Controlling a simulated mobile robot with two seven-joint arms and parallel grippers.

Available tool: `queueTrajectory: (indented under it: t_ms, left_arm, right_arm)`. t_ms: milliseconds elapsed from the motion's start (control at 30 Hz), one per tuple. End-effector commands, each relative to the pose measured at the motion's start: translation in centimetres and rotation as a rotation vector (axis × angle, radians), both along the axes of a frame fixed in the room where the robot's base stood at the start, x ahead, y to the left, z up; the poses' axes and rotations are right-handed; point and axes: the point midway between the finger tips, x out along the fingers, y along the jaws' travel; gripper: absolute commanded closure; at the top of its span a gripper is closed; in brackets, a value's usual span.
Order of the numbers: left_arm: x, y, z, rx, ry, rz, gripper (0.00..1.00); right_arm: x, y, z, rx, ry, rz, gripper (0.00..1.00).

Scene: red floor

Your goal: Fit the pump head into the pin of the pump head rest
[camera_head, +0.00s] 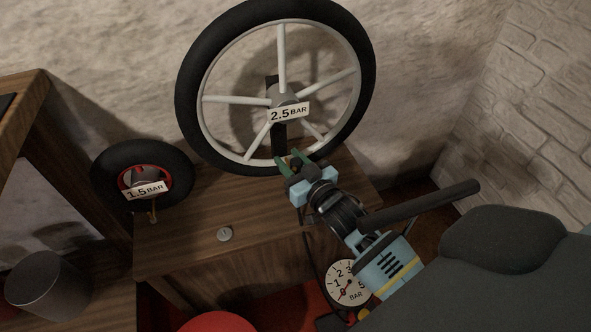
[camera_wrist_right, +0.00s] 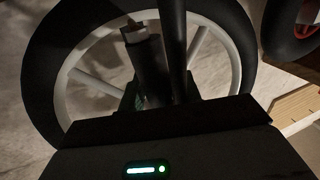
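My right gripper (camera_head: 302,163) reaches in from the lower right, with green fingertips in front of the large wheel's lower rim. Its fingertips look apart, with a small dark and tan patch between them. I cannot tell whether that is the pump head. A thin dark line, perhaps the hose, runs below the gripper toward a white BAR gauge (camera_head: 348,285). A dark bar (camera_head: 430,202), perhaps the pump handle, lies beside my right arm. In the right wrist view a dark cylinder with a grey end (camera_wrist_right: 148,65) stands before the wheel; I cannot identify it. I cannot make out the rest's pin. My left gripper is not in view.
The large wheel marked 2.5 BAR (camera_head: 190,95) stands at the back of a wooden cabinet (camera_head: 180,245). A small wheel marked 1.5 BAR (camera_head: 108,175) is to its left. A small silver disc (camera_head: 224,234) lies on the cabinet top. A dark cylinder (camera_head: 48,287) stands lower left.

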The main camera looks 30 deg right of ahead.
Motion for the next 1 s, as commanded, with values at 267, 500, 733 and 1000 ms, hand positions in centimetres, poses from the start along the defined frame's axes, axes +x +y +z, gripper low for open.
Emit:
queueTrajectory:
  t_ms: [267, 500, 733, 1000]
  left_arm:
    - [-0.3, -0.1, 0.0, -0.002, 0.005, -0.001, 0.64]
    - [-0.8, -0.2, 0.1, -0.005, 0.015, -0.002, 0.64]
    - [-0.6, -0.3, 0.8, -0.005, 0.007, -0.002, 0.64]
    - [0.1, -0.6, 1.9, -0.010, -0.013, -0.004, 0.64]
  right_arm:
    - [0.0, 0.0, 0.0, 0.000, -0.001, 0.000, 1.00]
    - [0.0, 0.0, 0.1, 0.000, -0.001, 0.000, 1.00]
    - [0.0, 0.0, 1.8, 0.000, -0.004, 0.001, 1.00]
    - [-2.0, 0.0, 3.5, 0.002, 0.002, 0.000, 1.00]
